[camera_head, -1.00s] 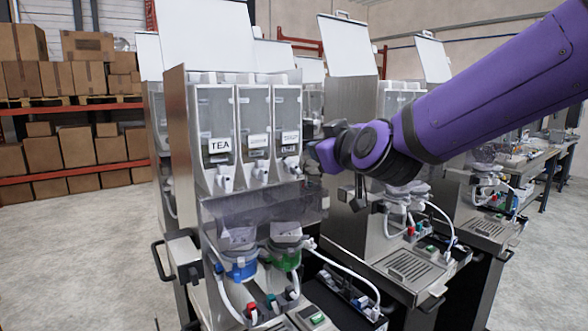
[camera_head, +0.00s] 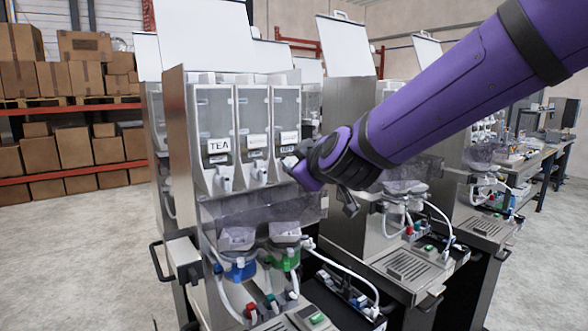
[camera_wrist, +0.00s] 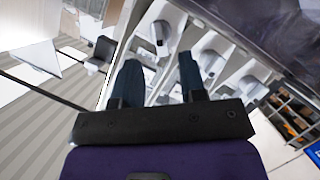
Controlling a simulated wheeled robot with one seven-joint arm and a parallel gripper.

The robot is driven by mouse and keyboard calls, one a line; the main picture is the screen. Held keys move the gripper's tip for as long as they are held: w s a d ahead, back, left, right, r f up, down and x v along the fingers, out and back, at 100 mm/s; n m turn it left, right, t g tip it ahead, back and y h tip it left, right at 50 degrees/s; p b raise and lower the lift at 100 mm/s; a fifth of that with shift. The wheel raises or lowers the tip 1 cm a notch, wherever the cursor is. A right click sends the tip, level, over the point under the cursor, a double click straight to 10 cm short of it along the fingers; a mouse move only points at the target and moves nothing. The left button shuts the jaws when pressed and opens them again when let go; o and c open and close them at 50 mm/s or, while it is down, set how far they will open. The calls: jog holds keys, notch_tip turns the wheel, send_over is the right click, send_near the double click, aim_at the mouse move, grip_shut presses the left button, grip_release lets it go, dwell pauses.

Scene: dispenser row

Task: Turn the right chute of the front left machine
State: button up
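The front left machine (camera_head: 178,130) has three clear canisters, the left one labelled TEA, each with a white chute below. The right chute (camera_head: 289,163) is partly covered by my gripper (camera_head: 304,174) in the head view. In the wrist view my gripper (camera_wrist: 158,62) has its two dark fingers spread apart, with nothing held. The right chute (camera_wrist: 160,33) appears just beyond and between the fingertips, and I see no contact. The middle chute (camera_wrist: 210,62) and left chute (camera_wrist: 250,88) lie to the right there.
Below the chutes are a clear guard (camera_head: 255,208), a blue-collared bowl (camera_head: 240,268) and a green-collared bowl (camera_head: 285,260) with white hoses. A second machine (camera_head: 343,130) stands close on the right. Open floor (camera_head: 80,235) lies to the left.

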jog(key=shift+x, duration=3.25)
jog(key=c, duration=0.6)
